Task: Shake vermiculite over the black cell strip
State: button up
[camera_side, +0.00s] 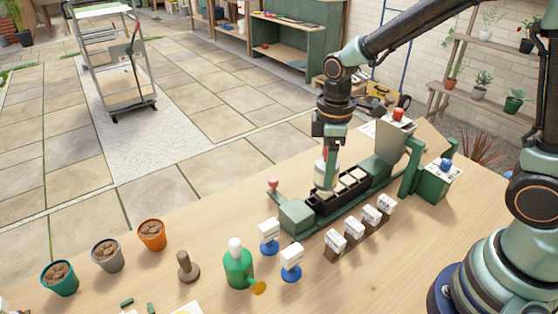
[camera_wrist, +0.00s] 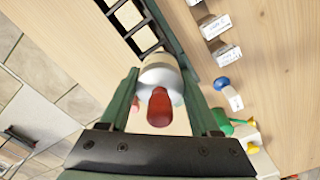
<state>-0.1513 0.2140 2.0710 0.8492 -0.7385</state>
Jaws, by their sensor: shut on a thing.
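The black cell strip (camera_side: 331,205) lies in a green bench fixture; its corner shows in the wrist view (camera_wrist: 122,33). Several of its cells show pale tops; the cells at its left end look dark. A red rounded part (camera_wrist: 160,107) shows in front of the shaker between my fingers (camera_wrist: 162,98). In the side view, my fingers partly hide the shaker. I cannot see any vermiculite falling.
White-labelled blocks (camera_side: 352,230) stand in front of the strip.

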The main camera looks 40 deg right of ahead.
jog(key=shift+a, duration=0.4)
jog(key=shift+d, duration=1.1)
jog(key=shift+a, duration=1.15)
jog(key=shift+r, duration=2.5)
